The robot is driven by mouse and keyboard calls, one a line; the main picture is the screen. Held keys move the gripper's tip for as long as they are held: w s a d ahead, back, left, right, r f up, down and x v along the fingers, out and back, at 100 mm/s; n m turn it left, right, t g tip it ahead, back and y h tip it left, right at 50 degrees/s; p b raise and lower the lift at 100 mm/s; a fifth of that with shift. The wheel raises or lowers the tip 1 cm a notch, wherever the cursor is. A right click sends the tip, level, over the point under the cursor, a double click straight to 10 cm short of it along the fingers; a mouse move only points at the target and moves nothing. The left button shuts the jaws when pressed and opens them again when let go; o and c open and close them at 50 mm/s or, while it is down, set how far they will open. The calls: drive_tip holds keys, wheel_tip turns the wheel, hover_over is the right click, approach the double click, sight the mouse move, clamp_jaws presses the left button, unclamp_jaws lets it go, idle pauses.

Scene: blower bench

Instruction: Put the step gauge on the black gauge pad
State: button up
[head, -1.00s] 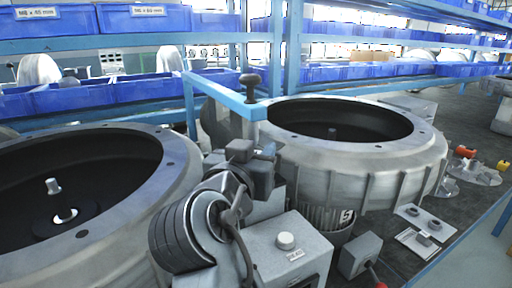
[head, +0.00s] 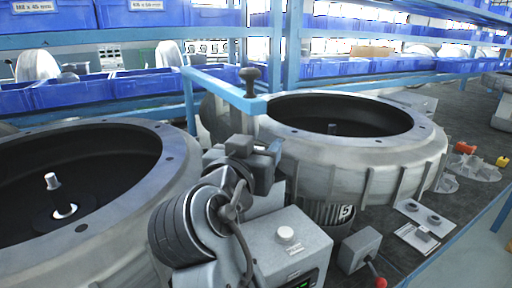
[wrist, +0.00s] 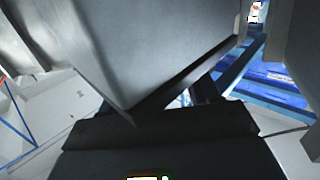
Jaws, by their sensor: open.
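My gripper (head: 264,158) is in the middle of the head view, above the grey button box and in front of the right blower housing. It is open, and I see nothing held in it. I cannot surely pick out the step gauge; a small grey block (head: 426,237) lies on a white sheet at the right of the bench, well apart from my gripper. I cannot make out the black gauge pad either; my arm and the housings hide part of the bench. The wrist view is mostly filled by large grey surfaces close to the camera.
Two large open round blower housings, left (head: 178,180) and right (head: 300,152), flank my arm. A grey button box (head: 285,250) and a red-knobbed box (head: 360,248) stand in front. Blue shelving (head: 150,38) is behind.

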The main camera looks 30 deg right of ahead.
drive_tip(key=b+v, duration=0.3)
drive_tip(key=v, duration=0.9)
